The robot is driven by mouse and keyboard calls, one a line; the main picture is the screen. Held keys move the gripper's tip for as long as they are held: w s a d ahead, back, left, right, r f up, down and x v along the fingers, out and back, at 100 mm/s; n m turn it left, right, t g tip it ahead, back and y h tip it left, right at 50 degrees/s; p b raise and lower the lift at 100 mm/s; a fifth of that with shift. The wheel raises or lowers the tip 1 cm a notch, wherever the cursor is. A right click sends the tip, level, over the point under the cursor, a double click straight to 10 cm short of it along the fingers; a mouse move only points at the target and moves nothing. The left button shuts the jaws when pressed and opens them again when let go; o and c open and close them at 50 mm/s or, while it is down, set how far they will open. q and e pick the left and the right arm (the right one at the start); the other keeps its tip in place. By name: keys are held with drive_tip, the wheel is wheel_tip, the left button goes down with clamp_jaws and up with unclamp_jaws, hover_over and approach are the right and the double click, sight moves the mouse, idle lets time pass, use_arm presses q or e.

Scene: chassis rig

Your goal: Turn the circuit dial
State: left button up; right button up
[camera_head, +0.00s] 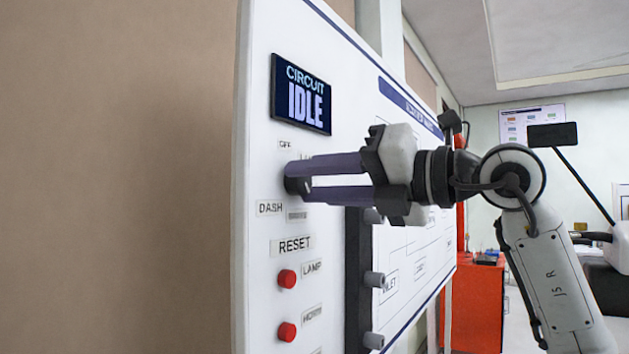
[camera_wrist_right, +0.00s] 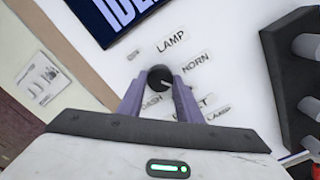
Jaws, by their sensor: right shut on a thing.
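The circuit dial (camera_head: 293,184) is a black round knob on the white panel, below a screen (camera_head: 301,95) that reads "CIRCUIT IDLE". It also shows in the right wrist view (camera_wrist_right: 159,76), with labels such as LAMP, HORN and DASH around it. My right gripper (camera_head: 304,179) reaches in from the right, its two purple fingers shut on the dial. In the right wrist view the fingertips (camera_wrist_right: 160,88) lie on either side of the dial. Some labels are partly hidden by the fingers. My left gripper is not in view.
Below the dial are a RESET label (camera_head: 294,244) and red buttons, the upper one (camera_head: 287,278) marked LAMP. A dark vertical strip (camera_head: 358,285) with grey pegs stands out to the right of them. A red cabinet (camera_head: 478,305) stands farther back.

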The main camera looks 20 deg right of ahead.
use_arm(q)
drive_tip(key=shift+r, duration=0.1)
use_arm(e)
drive_tip(key=shift+m, duration=1.6)
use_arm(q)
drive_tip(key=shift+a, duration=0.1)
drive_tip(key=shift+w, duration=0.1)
use_arm(e)
drive_tip(key=o, duration=1)
drive_tip(key=shift+o, duration=0.2)
use_arm(q)
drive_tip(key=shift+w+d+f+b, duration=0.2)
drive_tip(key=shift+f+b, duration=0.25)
drive_tip(key=shift+b, duration=0.4)
use_arm(e)
drive_tip(key=v, duration=1)
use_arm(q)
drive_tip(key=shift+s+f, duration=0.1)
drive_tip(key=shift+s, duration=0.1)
use_arm(e)
drive_tip(key=shift+s+d, duration=0.1)
drive_tip(key=shift+d, duration=0.05)
